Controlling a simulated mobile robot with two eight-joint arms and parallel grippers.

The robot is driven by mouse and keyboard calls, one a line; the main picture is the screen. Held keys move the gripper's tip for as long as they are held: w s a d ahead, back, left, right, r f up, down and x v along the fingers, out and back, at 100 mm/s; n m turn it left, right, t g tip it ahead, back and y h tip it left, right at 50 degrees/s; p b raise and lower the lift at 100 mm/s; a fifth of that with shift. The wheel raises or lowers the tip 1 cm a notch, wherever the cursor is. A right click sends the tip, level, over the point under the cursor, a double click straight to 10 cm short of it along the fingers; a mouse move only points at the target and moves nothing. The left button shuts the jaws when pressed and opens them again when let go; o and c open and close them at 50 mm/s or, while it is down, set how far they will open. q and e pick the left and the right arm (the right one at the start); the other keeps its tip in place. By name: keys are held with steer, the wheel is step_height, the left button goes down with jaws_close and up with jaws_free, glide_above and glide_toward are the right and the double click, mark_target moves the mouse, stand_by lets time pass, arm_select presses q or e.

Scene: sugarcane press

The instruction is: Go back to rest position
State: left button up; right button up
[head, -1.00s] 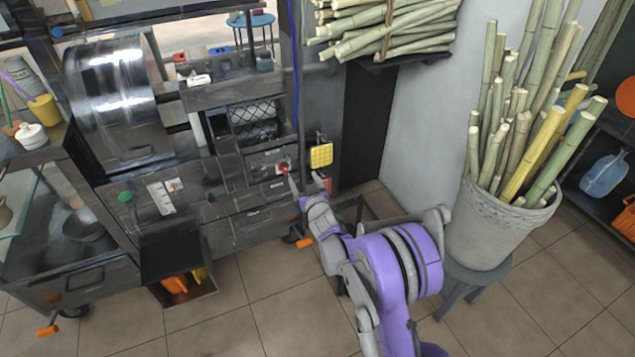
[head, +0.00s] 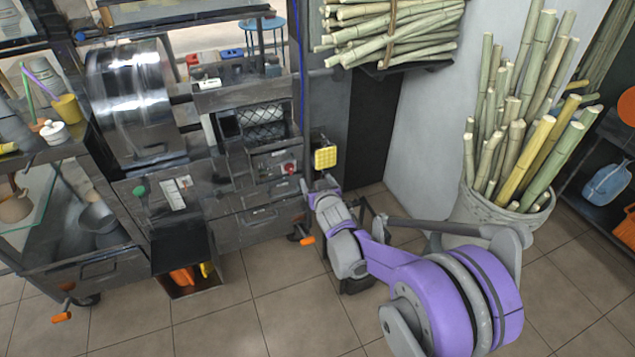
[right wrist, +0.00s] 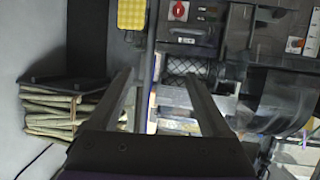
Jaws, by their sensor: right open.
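My right gripper (head: 306,187) is in front of the lower right part of the sugarcane press, just right of and below the red switch (head: 289,168). In the right wrist view its two long fingers (right wrist: 160,85) are spread apart with nothing between them. That view looks upside down, with the red switch (right wrist: 179,11) and yellow pad (right wrist: 131,14) at its top. The steel drum (head: 130,100) of the press stands at the left in the head view. My left gripper is not in view.
A basket of upright cane (head: 468,215) stands close behind my right arm. A bundle of cane (head: 390,30) lies on a wall shelf above. A shelf unit (head: 600,205) is at the far right. Tiled floor (head: 230,320) is clear in front of the press.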

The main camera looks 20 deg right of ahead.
stand_by(0.3)
steer(key=s+a+r+g+p, duration=0.2)
steer(key=s+r+p, duration=0.1)
steer(key=s, duration=0.9)
steer(key=s+a+r+n+g+y+p, duration=0.1)
steer(key=s+a+r+g+p, duration=0.1)
steer(key=s, duration=1.1)
steer(key=s+a+r+g+y+p, duration=0.1)
steer(key=s+a+r+g+p, duration=0.1)
steer(key=s, duration=1)
steer(key=r+g+p, duration=0.1)
steer(key=g+p, duration=0.1)
steer(key=p, duration=0.1)
steer(key=shift+s+a+r, duration=0.15)
steer(key=shift+a+r, duration=0.2)
steer(key=shift+r, duration=0.05)
